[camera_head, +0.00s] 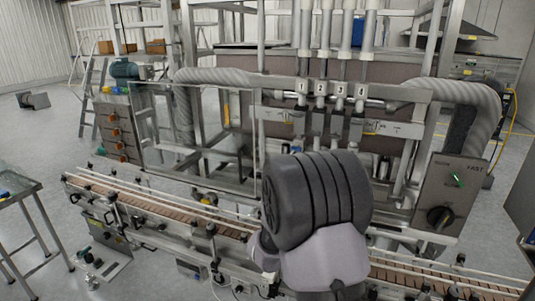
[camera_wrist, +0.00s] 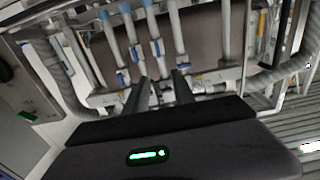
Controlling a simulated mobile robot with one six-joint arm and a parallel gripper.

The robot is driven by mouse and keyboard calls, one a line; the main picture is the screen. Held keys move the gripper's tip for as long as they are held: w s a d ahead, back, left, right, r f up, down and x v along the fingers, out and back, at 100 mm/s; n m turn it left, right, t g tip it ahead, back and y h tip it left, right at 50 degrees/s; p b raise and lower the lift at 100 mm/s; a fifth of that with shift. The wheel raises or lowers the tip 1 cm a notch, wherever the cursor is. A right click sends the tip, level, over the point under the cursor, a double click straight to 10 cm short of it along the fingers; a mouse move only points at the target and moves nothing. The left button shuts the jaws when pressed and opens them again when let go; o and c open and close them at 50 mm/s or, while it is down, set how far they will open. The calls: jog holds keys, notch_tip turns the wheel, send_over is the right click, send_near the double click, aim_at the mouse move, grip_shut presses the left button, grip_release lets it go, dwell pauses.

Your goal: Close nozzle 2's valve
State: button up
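The piston filler's numbered plates show in the head view, with nozzle 2's plate (camera_head: 320,88) second from the left and its steel tube (camera_head: 319,122) below it. Nozzle 2's valve handle is too small to make out there, and my dark arm link covers the area below. In the wrist view, several steel tubes carry blue valve handles (camera_wrist: 155,48); I cannot tell which belongs to nozzle 2. My gripper (camera_wrist: 160,76) points toward these tubes, its two dark fingers apart, with nothing seen held between them. Its fingers are hidden in the head view.
A conveyor (camera_head: 150,205) with rails runs across the front below the nozzles. A control panel with a black knob (camera_head: 440,217) stands at the right. A clear guard panel (camera_head: 195,135) is left of the nozzles. Large ribbed hoses (camera_head: 470,95) flank the frame.

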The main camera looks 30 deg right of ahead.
jog(key=p+x, duration=0.2)
jog(key=x, duration=1.5)
jog(key=shift+p, duration=0.35)
jog(key=shift+d+f, duration=0.1)
jog(key=shift+d, duration=0.05)
grip_shut()
